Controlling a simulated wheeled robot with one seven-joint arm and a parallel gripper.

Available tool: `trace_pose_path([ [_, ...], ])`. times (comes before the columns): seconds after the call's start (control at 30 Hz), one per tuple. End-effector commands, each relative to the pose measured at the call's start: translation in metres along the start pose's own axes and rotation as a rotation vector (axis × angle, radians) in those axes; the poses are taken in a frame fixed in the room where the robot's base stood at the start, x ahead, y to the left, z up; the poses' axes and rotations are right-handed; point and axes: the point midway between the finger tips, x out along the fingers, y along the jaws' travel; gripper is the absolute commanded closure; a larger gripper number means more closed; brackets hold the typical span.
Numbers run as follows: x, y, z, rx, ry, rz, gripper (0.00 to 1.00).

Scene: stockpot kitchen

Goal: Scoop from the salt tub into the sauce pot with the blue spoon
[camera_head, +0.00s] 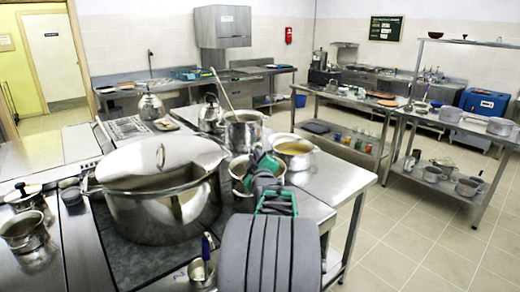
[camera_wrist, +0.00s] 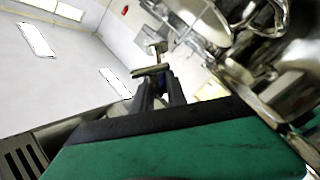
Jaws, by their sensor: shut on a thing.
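My gripper (camera_head: 258,160) is over the counter, at the rim of a steel pot (camera_head: 238,184) right of the large stockpot, partly covering it. Behind stand a steel pot with a long ladle (camera_head: 243,133) and a wide pan of yellowish liquid (camera_head: 293,149). I cannot tell which is the sauce pot, and I cannot make out the salt tub.
The large lidded stockpot (camera_head: 165,210) fills the left of the counter. The counter's right corner (camera_head: 345,180) is clear; a side table (camera_head: 345,98) holds jars.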

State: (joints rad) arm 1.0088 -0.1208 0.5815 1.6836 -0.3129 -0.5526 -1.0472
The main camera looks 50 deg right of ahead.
Motion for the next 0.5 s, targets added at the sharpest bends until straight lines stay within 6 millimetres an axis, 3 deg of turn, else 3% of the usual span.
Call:
trace_pose_path([
  [0.5,0.0,-0.016,0.002,-0.296,0.002,0.002,1.0],
])
